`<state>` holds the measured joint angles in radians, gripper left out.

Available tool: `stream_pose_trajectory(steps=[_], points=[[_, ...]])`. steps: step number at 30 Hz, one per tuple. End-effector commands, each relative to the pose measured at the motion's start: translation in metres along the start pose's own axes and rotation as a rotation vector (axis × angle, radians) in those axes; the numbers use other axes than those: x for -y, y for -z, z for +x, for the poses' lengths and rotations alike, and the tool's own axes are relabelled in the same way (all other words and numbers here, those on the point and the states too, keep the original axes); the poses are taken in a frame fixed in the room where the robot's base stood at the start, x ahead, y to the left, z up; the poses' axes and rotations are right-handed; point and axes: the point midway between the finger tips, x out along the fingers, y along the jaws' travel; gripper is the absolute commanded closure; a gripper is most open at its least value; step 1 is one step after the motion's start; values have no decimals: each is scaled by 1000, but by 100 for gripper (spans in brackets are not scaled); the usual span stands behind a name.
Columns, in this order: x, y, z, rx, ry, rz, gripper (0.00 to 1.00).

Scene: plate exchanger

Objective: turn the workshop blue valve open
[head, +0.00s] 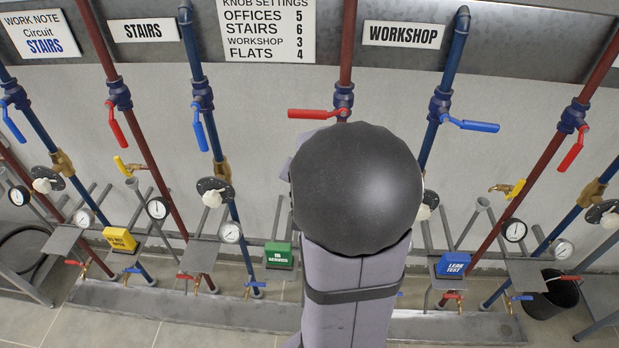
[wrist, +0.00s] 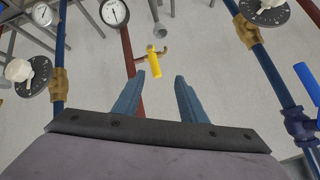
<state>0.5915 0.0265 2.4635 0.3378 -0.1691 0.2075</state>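The workshop blue valve (head: 440,104) sits on the blue pipe beside the WORKSHOP sign (head: 403,34) in the head view. Its blue lever (head: 470,124) points right, crosswise to the pipe. My gripper is hidden behind my arm in the head view. In the wrist view my gripper (wrist: 158,88) is open, its two blue-grey fingers apart with nothing between them. A blue valve (wrist: 299,124) with a blue lever (wrist: 307,77) shows at the wrist view's right edge, apart from the fingers. I cannot tell for certain which valve it is.
A red lever (head: 312,114) lies crosswise left of my arm. Another red lever (head: 571,154) hangs on the right red pipe. A yellow-handled tap (wrist: 155,62) shows beyond the fingertips. Pipes, gauges and dials crowd the wall; bare wall lies between pipes.

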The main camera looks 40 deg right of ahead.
Motion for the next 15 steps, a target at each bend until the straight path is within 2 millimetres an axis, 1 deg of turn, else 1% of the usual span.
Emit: stream_pose_trajectory(steps=[10, 13, 15], points=[[-2, 2, 0, -4, -2, 0, 62], [-9, 12, 2, -25, -11, -11, 62], [-20, 25, 4, -57, -25, -28, 62]])
